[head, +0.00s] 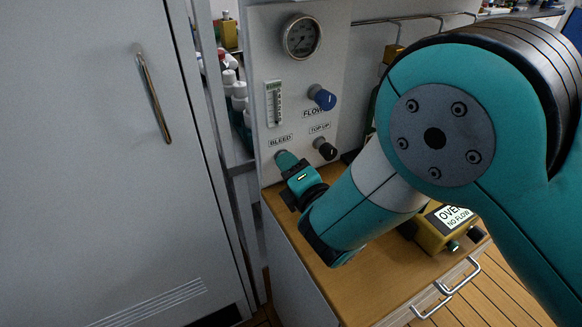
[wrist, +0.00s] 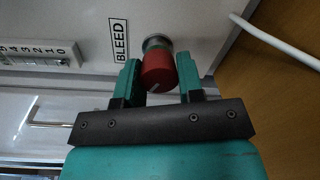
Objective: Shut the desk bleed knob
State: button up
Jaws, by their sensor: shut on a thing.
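The bleed knob (wrist: 158,70) is red with a short white line on its face, on a metal collar against the panel, beside the BLEED label (wrist: 120,41). My gripper (wrist: 160,78) has one finger on either side of the knob and is shut on it. In the head view my gripper (head: 287,162) reaches the panel just under the BLEED label (head: 281,141) and hides the knob. How far the knob is turned is hard to tell.
The white panel (head: 262,60) also carries a round gauge (head: 301,36), a sight tube (head: 274,103), a blue FLOW knob (head: 322,97) and a black TOP UP knob (head: 325,149) close right of my gripper. A yellow alarm box (head: 433,232) sits on the wooden desk (head: 330,290).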

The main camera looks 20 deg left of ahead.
jog(key=m, duration=0.5)
jog(key=shift+r, duration=0.15)
jog(key=m+p, duration=0.1)
jog(key=m, duration=0.4)
jog(key=shift+w+d+m, duration=0.1)
jog(key=shift+m, duration=0.3)
jog(key=shift+g+y, duration=0.3)
jog(key=o, duration=0.9)
